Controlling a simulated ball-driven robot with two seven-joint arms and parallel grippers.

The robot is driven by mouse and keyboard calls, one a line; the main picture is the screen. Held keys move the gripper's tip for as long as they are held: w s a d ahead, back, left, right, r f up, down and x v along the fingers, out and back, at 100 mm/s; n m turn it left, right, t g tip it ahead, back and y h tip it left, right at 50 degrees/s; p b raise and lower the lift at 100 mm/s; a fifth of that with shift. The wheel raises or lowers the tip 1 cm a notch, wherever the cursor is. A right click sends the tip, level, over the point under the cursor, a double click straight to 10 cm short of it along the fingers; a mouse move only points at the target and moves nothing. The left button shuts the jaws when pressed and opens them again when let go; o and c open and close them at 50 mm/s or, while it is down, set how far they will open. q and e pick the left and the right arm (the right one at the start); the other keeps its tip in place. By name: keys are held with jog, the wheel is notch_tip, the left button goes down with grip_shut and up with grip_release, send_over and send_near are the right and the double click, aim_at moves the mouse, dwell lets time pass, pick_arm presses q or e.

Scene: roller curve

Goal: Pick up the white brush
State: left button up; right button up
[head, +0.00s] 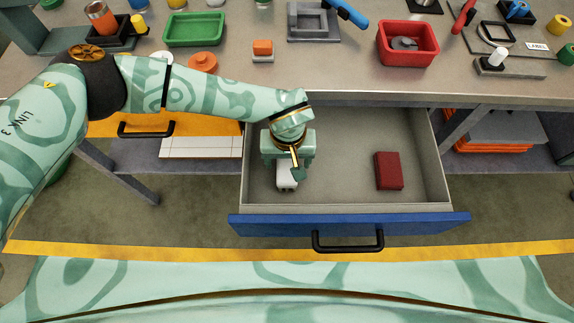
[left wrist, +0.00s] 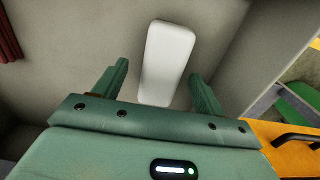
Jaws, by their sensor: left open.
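The white brush (head: 287,181) lies inside the open drawer, near its left side, partly hidden under my left gripper (head: 286,168). In the left wrist view the white brush (left wrist: 167,60) shows as a plain white, rounded block on the grey drawer floor. My left gripper (left wrist: 160,78) is open there, with one finger on each side of the brush's near end. Gaps show between the fingers and the brush. I cannot tell how far above it the fingertips are. My right gripper is not in view.
The drawer (head: 340,221) has a blue front with a black handle. A dark red block (head: 389,171) lies at its right. The bench top (head: 340,80) above holds a green tray (head: 194,29), a red bin (head: 407,43) and several small parts.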

aim_at(287, 163)
pick_arm(q)
notch_tip(287, 163, down, 4)
jog(key=shift+a+r+b, duration=0.1)
jog(key=shift+b, duration=0.35)
jog(key=shift+r, duration=0.1)
jog(key=c, duration=1.1)
jog(key=shift+r, duration=0.1)
jog(key=shift+r, duration=0.25)
notch_tip(287, 163, up, 2)
jog(key=shift+w+r+p, duration=0.1)
jog(key=shift+r+p, duration=0.15)
jog(key=shift+p, duration=0.35)
jog(key=s+d+r+p, duration=0.2)
jog(key=s+d+r, duration=0.4)
jog(key=d+r, duration=0.3)
jog(key=d, duration=0.3)
jog(key=shift+s+d+r, duration=0.25)
jog(key=shift+s+r, duration=0.05)
jog(key=shift+r, duration=0.1)
